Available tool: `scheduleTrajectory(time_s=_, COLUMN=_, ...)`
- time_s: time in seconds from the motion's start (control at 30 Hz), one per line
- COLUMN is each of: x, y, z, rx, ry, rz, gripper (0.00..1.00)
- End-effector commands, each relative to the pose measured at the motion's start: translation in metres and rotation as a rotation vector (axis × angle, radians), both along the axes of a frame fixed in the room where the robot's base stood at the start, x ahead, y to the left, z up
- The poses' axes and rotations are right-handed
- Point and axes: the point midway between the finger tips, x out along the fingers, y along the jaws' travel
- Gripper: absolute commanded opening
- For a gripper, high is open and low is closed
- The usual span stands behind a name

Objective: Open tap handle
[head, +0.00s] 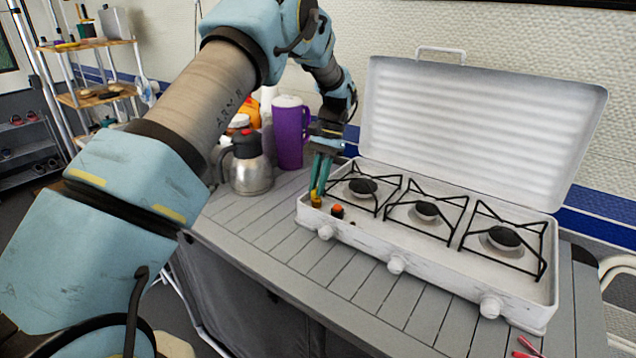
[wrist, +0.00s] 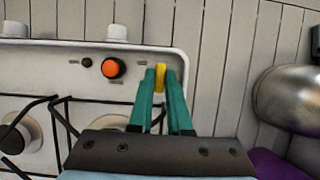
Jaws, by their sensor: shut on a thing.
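The tap handle (wrist: 160,79) is a small yellow lever at the corner of the white camping stove. In the wrist view it sits between the tips of my gripper (wrist: 161,72), whose two teal fingers are closed on it from both sides. In the head view my gripper (head: 318,185) points down at the stove's left end, and the yellow handle (head: 316,200) shows just below the fingertips. The fingers hide part of the handle.
The stove (head: 370,245) has an open lid (head: 480,125), several burners and white knobs. An orange button (wrist: 113,68) is beside the handle. A steel jug (head: 250,170) and purple pitcher (head: 288,130) stand left of the gripper. The slatted counter front is mostly clear.

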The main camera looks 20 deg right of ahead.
Motion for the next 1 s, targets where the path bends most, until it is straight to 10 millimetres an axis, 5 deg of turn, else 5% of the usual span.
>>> scheduleTrajectory(time_s=0.53, x=-0.0001, y=-0.0005, z=-0.0003, rx=-0.001, ry=0.000, rz=0.026, gripper=0.00)
scheduleTrajectory(time_s=0.57, x=0.0000, y=-0.0005, z=-0.0003, rx=-0.002, ry=-0.001, rz=0.026, gripper=0.17)
scheduleTrajectory(time_s=0.8, x=0.0000, y=-0.0003, z=-0.0001, rx=-0.001, ry=0.000, rz=0.025, gripper=0.44)
scheduleTrajectory(time_s=1.0, x=0.0002, y=-0.0001, z=-0.0001, rx=-0.001, ry=-0.001, rz=0.024, gripper=0.46)
